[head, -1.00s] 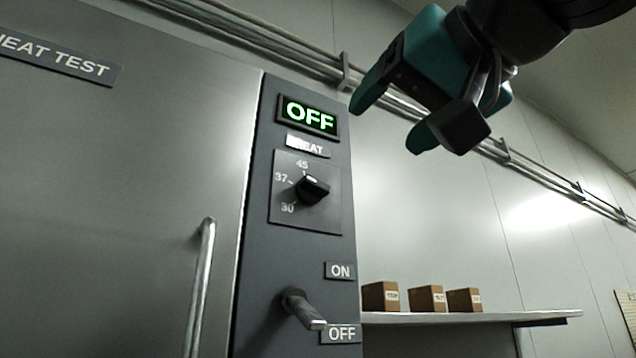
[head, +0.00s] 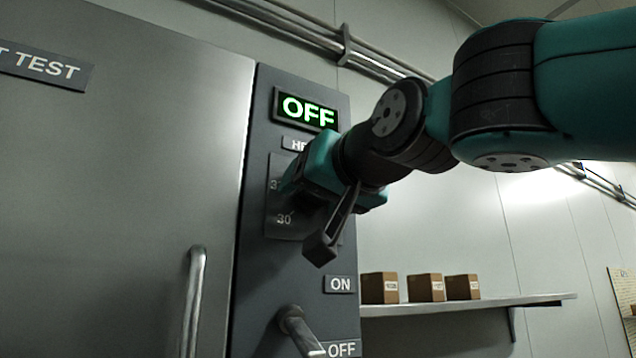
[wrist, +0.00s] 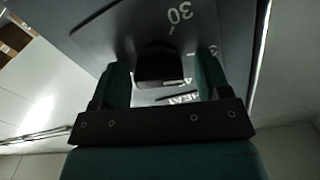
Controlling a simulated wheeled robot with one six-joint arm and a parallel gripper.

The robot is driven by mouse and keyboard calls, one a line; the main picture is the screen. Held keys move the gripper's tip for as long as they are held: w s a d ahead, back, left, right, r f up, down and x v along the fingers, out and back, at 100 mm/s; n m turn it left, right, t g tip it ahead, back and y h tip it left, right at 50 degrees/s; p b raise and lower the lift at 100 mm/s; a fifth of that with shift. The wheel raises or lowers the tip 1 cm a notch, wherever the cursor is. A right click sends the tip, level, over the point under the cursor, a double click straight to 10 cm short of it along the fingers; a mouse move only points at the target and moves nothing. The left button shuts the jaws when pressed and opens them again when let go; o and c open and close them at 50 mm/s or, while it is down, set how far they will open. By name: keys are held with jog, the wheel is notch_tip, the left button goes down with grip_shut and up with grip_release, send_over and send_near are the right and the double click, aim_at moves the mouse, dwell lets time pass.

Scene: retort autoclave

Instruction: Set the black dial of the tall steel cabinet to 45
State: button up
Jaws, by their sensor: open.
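The tall steel cabinet (head: 120,190) has a dark control panel on its right side. The black dial (wrist: 155,68) shows in the wrist view on its plate (head: 279,228), with the 30 and part of the 45 legible around it. In the head view my arm and gripper hide the dial, so I cannot tell its setting. My gripper (wrist: 162,78) is open, with one finger on each side of the dial. I cannot tell whether the fingers touch it.
A lit OFF display (head: 308,110) sits above the dial. A lever (head: 297,328) is below, near the OFF label (head: 342,349) and under the ON label (head: 340,284). A door handle (head: 193,300) stands left. A shelf (head: 470,306) with small boxes is right.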

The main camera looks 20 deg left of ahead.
jog(key=c, duration=0.9)
jog(key=shift+m, duration=0.4)
jog(key=m+b, duration=0.2)
jog(key=m, duration=0.3)
jog(key=shift+f+m, duration=0.15)
jog(key=shift+m, duration=0.15)
jog(key=m+b, duration=0.1)
jog(key=m, duration=0.4)
jog(key=shift+w+d, duration=0.1)
jog(key=shift+m, duration=0.3)
